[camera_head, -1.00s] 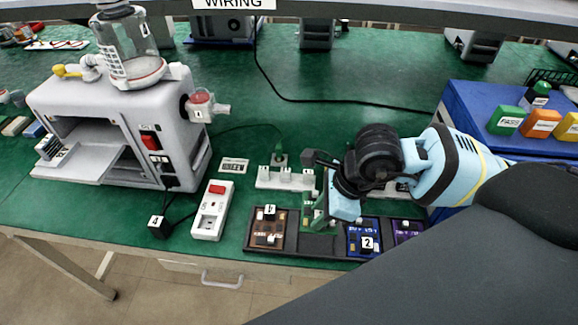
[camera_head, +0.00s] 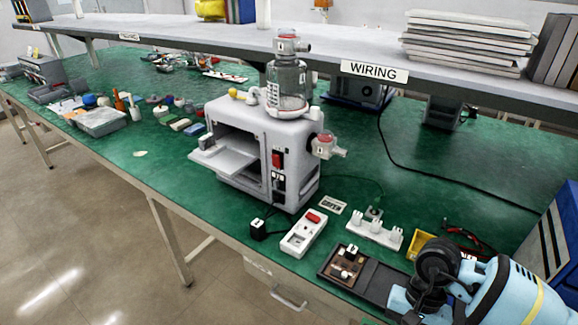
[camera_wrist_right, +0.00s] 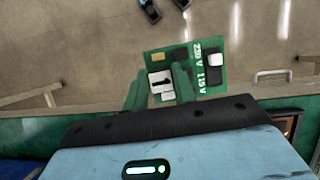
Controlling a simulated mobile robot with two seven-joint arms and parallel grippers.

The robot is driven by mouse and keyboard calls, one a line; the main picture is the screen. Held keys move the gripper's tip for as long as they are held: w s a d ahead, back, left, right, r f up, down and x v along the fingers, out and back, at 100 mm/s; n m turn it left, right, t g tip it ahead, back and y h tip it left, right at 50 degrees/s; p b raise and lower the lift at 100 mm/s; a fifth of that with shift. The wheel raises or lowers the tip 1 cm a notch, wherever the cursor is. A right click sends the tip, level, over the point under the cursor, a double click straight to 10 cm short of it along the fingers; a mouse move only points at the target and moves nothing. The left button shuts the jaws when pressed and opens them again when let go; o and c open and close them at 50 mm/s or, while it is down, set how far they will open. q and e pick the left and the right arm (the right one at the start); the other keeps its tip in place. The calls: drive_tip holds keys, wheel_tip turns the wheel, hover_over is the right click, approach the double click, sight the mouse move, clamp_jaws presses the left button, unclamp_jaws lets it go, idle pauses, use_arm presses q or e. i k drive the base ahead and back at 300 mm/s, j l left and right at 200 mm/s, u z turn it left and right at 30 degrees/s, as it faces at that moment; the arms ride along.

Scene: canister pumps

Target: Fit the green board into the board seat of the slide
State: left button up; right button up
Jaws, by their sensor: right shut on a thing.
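The green board (camera_wrist_right: 210,76), printed "230 V 115 V", is in my right gripper (camera_wrist_right: 160,88) in the right wrist view. Its green fingers are shut on the board, which is held over the floor in front of the bench. In the head view my right arm is at the lower right, and the board does not show there. The slide (camera_head: 228,160) sticks out from the open front of the grey pump housing (camera_head: 268,125). Its board seat is too small to make out. My left gripper is not in view.
A dark tray (camera_head: 376,282) with a brown board (camera_head: 343,263) lies near the bench edge. A white switch box (camera_head: 303,234), a small black cube (camera_head: 258,229) and a white rack (camera_head: 373,234) stand nearby. A shelf runs above. Bench left of the housing is partly clear.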

sight(226, 160)
drive_tip(key=k+z, duration=0.2)
drive_tip(key=i+j+z, duration=0.15)
drive_tip(key=j+z, duration=0.2)
drive_tip(key=i+j+z, duration=0.1)
drive_tip(key=j+z, duration=0.55)
drive_tip(key=j, duration=0.35)
drive_tip(key=j+z, duration=0.15)
drive_tip(key=j, duration=0.65)
drive_tip(key=k+j+z, duration=0.15)
drive_tip(key=j, duration=1.45)
drive_tip(key=k+j, duration=0.15)
drive_tip(key=j, duration=0.65)
drive_tip(key=j+z, duration=0.1)
drive_tip(key=j, duration=0.7)
drive_tip(key=k, duration=0.05)
